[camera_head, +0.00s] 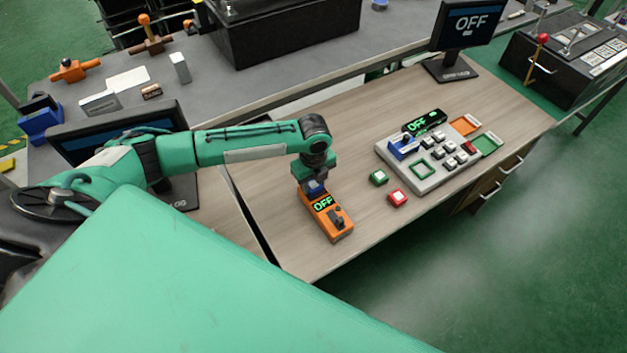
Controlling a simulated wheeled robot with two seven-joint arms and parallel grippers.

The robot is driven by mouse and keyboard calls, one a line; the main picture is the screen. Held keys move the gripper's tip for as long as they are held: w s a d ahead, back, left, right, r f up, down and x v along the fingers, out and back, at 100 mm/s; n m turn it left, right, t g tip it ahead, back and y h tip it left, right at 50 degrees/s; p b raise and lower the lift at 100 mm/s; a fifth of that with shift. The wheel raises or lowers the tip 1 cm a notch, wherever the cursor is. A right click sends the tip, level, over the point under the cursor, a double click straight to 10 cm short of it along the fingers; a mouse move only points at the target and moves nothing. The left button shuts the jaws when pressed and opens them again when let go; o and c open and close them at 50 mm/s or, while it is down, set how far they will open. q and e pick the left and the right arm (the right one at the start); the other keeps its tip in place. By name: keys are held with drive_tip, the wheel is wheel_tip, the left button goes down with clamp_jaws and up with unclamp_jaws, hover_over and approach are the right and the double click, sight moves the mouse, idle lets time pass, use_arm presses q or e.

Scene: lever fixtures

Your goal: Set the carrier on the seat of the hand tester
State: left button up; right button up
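The hand tester (327,215) is an orange handheld box with a green OFF display and a black lever. It lies on the wooden desk in front of my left arm. My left gripper (315,186) points down at the tester's far end. A small blue piece, possibly the carrier (316,188), shows between or just under its fingers. The fingers and the seat are largely hidden, so I cannot tell whether the piece is gripped or touches the tester. My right gripper is out of view.
A green block (378,177) and a red block (397,198), each with a pale top, stand right of the tester. A grey panel (430,178) with several keys lies beyond them. The desk's front left is clear.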

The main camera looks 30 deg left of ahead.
sight(314, 185)
use_arm(q)
drive_tip(key=o, duration=0.4)
drive_tip(key=shift+o, duration=0.2)
drive_tip(key=shift+r, duration=0.1)
wheel_tip(314, 185, up, 12)
drive_tip(key=b, duration=0.2)
idle(0.4)
